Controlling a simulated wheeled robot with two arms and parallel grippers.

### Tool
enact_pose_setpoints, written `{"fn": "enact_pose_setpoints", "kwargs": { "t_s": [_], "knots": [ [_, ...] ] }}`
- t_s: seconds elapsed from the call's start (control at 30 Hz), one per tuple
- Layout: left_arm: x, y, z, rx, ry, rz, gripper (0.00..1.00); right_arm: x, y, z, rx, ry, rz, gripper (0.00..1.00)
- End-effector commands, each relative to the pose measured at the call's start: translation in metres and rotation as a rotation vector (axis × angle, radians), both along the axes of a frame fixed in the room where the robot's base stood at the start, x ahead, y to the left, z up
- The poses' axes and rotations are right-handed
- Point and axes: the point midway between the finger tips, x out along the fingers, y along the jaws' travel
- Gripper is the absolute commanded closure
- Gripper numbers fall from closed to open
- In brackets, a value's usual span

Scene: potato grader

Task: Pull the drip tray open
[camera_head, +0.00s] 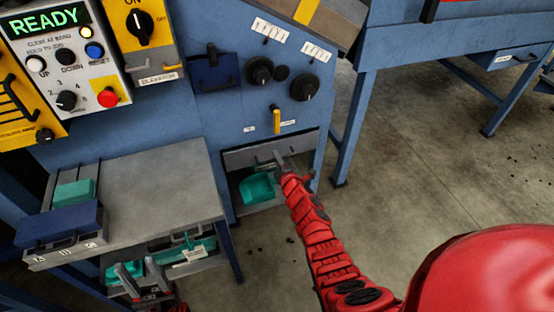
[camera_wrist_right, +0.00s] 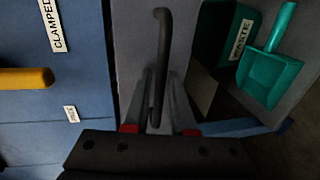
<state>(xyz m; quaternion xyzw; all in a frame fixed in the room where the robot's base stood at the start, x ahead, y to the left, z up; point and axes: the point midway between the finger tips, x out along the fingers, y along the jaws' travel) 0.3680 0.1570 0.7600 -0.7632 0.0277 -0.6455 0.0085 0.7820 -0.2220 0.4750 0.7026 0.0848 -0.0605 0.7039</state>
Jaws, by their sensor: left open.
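A grey drawer-like front (camera_head: 240,158), which I take to be the drip tray, sits low in the blue machine above an open recess. Its dark bar handle (camera_wrist_right: 161,50) runs lengthwise in the right wrist view. My right gripper (camera_head: 274,162) is at this handle; in the right wrist view its fingers (camera_wrist_right: 160,85) lie on either side of the bar. Whether they press on it I cannot tell. The front looks flush with the machine. My left gripper (camera_head: 146,278) is open and empty at the lower left, below the grey table's front edge.
A teal scoop (camera_head: 257,188) and a bin labelled WASTE (camera_wrist_right: 227,35) are below the grey front. A yellow lever (camera_head: 277,120) is above it. A grey table (camera_head: 150,195) stands left, with teal items under it. Concrete floor (camera_head: 430,150) is open to the right.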

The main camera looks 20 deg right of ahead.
Motion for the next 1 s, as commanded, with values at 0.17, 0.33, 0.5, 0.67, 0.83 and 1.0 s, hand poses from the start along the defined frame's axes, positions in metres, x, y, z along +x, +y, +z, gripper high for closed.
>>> {"fn": "enact_pose_setpoints", "kwargs": {
  "t_s": [0.17,0.33,0.5,0.67,0.83,1.0],
  "knots": [
    [0.0,0.0,0.0,0.0,0.0,0.0,0.5,0.0,0.0,0.0,0.0,0.0,0.0,1.0],
    [0.0001,0.0,-0.0001,0.0,0.0,0.0,0.5,-0.0001,0.0,-0.0001,0.0,0.0,0.0,1.0],
    [0.0,0.0,0.0,0.0,0.0,0.0,0.5,-0.0002,0.0,-0.0003,0.0,0.0,0.0,1.0],
    [0.0,0.0,0.0,0.0,0.0,0.0,0.5,-0.0002,0.0,-0.0003,0.0,0.0,0.0,1.0],
    [0.0,0.0,0.0,0.0,0.0,0.0,0.5,-0.0002,0.0,-0.0003,0.0,0.0,0.0,1.0],
    [0.0,0.0,0.0,0.0,0.0,0.0,0.5,-0.0002,0.0,-0.0005,0.0,0.001,0.0,1.0]
  ]
}}
